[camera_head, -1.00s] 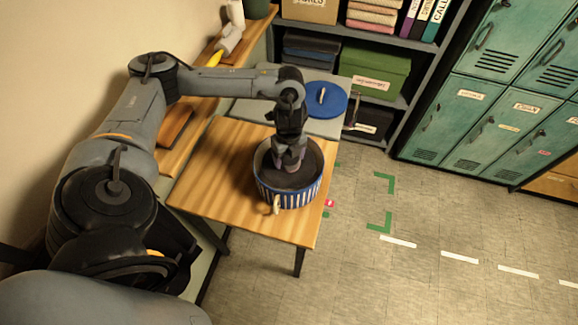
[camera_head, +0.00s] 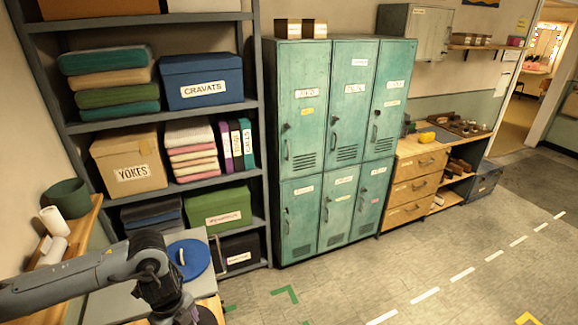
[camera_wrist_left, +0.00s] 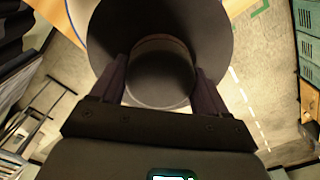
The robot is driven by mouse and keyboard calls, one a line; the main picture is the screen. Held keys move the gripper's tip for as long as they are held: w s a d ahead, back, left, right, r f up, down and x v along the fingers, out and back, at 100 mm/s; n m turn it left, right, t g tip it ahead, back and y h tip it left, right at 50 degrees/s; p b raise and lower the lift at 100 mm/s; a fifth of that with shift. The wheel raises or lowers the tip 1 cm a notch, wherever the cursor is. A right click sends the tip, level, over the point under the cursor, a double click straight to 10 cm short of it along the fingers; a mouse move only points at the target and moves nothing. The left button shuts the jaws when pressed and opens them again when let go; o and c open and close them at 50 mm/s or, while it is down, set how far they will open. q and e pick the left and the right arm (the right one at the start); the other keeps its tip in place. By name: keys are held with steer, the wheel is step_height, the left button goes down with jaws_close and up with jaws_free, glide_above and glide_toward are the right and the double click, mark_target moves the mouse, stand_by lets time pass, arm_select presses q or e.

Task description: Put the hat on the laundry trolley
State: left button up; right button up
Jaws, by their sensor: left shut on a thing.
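The hat (camera_wrist_left: 162,75) is dark, with a round crown and a wide brim. In the left wrist view its crown sits between the two fingers of my left gripper (camera_wrist_left: 161,92), which is shut on it. The pale rim of a round box (camera_wrist_left: 80,18) shows beside the brim; I cannot tell how far the hat is above it. In the head view the hand is at the bottom edge, mostly cut off. No laundry trolley is in view. My right gripper is not in view.
A round blue lid (camera_head: 197,257) lies on a grey surface beside my left arm. Shelves (camera_head: 262,150) with boxes and folded cloth stand behind. Green lockers (camera_head: 308,110) and a drawer bench (camera_head: 415,180) line the wall. The floor (camera_head: 350,278) with white dashes is open.

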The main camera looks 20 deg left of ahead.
arm_select(q)
steer(key=w+d+f+n, duration=0.1)
steer(key=w+d+n, duration=0.1)
steer(key=d+n, duration=0.7)
steer(key=w+d+f+n, duration=0.1)
steer(key=w+d+n, duration=0.2)
steer(key=d+n, duration=0.6)
steer(key=shift+d+n, duration=0.3)
steer(key=shift+d, duration=0.75)
steer(key=shift+f, duration=0.1)
